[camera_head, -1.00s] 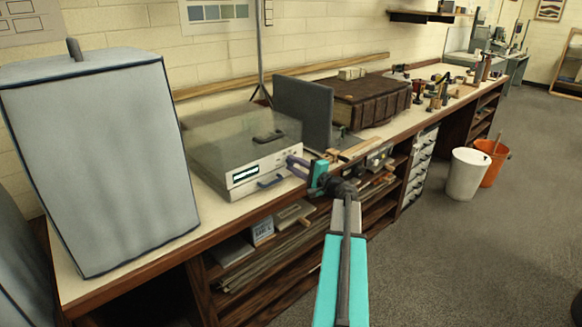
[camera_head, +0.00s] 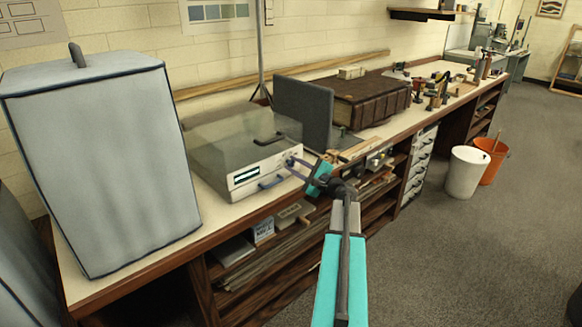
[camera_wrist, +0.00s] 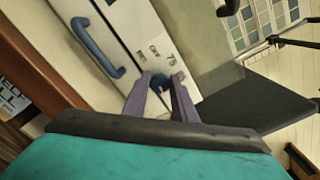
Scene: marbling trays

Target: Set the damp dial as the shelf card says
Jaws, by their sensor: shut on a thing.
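The damp dial (camera_wrist: 160,86) is a small dark blue knob on the white front panel of the clear-lidded box (camera_head: 250,181) on the bench. In the head view my gripper (camera_head: 292,162) reaches the right end of the panel.
A blue handle (camera_wrist: 97,47) sits on the same panel beside the dial, and a small display (camera_head: 246,172) is above it. A dark upright board (camera_head: 303,113) stands right behind the box. A large grey covered block (camera_head: 105,165) fills the bench's left end.

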